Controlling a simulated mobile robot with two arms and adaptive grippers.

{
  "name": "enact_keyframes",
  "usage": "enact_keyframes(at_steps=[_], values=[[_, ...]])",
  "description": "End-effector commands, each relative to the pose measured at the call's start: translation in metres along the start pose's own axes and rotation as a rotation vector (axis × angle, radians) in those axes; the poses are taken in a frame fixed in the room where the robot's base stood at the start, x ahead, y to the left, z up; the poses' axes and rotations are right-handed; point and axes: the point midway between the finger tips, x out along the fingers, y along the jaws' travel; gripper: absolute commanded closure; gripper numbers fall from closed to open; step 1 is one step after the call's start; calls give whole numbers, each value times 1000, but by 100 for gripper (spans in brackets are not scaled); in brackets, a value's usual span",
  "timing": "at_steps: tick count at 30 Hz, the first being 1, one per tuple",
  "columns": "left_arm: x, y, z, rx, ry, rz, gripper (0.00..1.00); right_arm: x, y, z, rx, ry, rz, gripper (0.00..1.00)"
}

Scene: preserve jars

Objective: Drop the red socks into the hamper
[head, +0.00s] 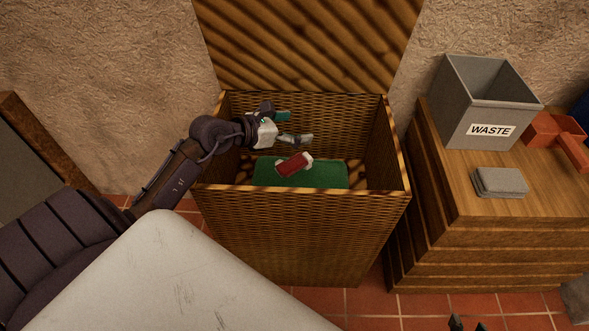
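The wicker hamper (300,240) stands open in the middle of the head view, its lid (310,40) raised against the wall. A red sock bundle with white ends (292,165) is inside the hamper's opening, over a green cloth (325,175). I cannot tell whether it rests on the cloth or is in the air. My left gripper (294,127) is over the hamper opening, fingers spread and empty, just above the red bundle and apart from it. Only the dark fingertips of my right gripper (469,325) show at the bottom edge; they are apart with nothing visible between them.
A wooden cabinet (540,195) stands right of the hamper. On it are a grey bin marked WASTE (485,100), a folded grey cloth (500,182) and a red object (556,135). A pale surface (190,285) fills the lower left. Red floor tiles (370,303) show in front.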

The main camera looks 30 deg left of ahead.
Motion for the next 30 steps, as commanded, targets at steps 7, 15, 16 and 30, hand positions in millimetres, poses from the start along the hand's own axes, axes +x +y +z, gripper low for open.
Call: enact_keyframes(at_steps=[7,15,16,30], values=[[0,0,0,0,0,0,7,0,0,0,0,-1,0,60],[-20,0,-2,1,4,1,7,0,0,0,0,-1,0,60],[-25,0,-2,2,4,1,7,0,0,0,0,-1,0,60],[-112,0,-1,-1,1,0,7,0,0,0,0,-1,0,60]])
